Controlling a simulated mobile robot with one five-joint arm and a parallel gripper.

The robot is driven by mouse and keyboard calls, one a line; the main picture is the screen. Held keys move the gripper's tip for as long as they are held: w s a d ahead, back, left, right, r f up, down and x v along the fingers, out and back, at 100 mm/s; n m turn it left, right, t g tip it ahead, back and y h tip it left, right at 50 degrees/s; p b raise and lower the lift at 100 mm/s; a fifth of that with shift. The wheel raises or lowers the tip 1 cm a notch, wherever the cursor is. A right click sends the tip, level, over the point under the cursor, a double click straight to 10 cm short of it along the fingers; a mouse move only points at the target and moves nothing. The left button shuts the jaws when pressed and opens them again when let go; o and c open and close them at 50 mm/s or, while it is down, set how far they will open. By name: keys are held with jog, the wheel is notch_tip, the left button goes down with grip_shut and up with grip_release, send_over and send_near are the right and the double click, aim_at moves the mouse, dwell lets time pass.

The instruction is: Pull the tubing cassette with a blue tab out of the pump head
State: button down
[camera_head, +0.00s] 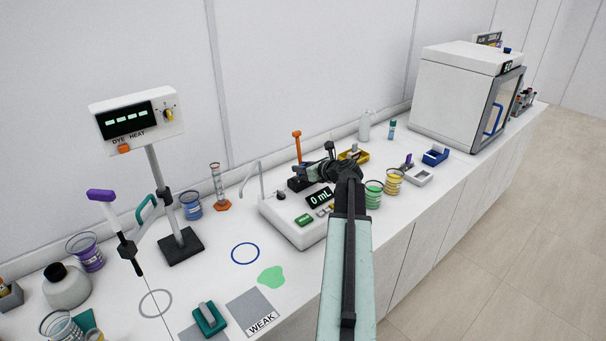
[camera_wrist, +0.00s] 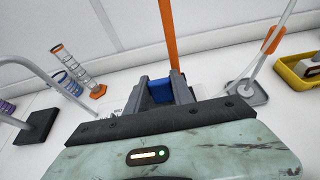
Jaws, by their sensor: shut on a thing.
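The pump (camera_head: 285,218) is a white unit on the bench with a "0 mL" display, a green button and a bent metal spout. Its dark head is partly hidden behind my gripper (camera_head: 306,172). An orange lever (camera_head: 297,145) stands upright behind it and also shows in the wrist view (camera_wrist: 171,35). In the wrist view my gripper (camera_wrist: 165,92) is shut on the blue tab (camera_wrist: 160,92) of the tubing cassette, which sits between the two grey fingers. The cassette body is hidden, so I cannot tell how far it sits in the head.
Green (camera_head: 373,194) and yellow (camera_head: 393,181) beakers stand close to the right of my arm. A yellow tray (camera_head: 354,156) is behind. An orange-based cylinder (camera_head: 219,187) and a heater stand (camera_head: 180,246) are left. A green puddle (camera_head: 272,277) lies in front.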

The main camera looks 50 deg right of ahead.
notch_tip(320, 180, up, 4)
jog(key=p, duration=0.3)
jog(key=shift+p, duration=0.35)
jog(key=s+d+r+p, duration=0.2)
jog(key=s+d, duration=0.1)
jog(key=s, duration=0.4)
jog(key=s+d+r+p, duration=0.2)
jog(key=s+d, duration=0.2)
jog(key=s, duration=0.3)
jog(key=shift+s, duration=0.25)
jog(key=shift+r+p, duration=1.5)
jog(key=shift+p, duration=0.05)
jog(key=shift+r+p, duration=1.5)
jog(key=shift+p, duration=0.05)
